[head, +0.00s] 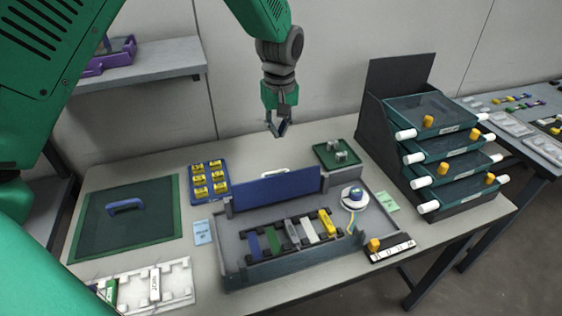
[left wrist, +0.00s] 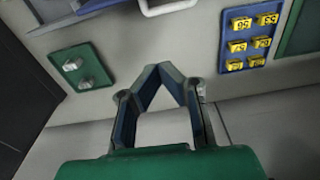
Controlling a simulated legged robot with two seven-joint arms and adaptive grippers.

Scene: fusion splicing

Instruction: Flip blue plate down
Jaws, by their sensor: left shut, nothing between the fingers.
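The blue plate (head: 278,189) stands upright along the back side of a dark grey tray-like box (head: 285,268), with a white handle (head: 275,171) showing just behind its top edge. In the left wrist view the white handle (left wrist: 168,7) is cut off at the top edge. My left gripper (head: 278,132) hangs above the back of the table, behind and above the plate and apart from it. Its fingertips (left wrist: 166,70) meet in the left wrist view, with nothing between them. My right gripper is not in view.
A blue rack of yellow blocks (head: 208,180) lies left of the box, and a small green tray (head: 337,154) sits behind it on the right. A stack of dark trays (head: 440,150) with white and orange knobs stands at the right.

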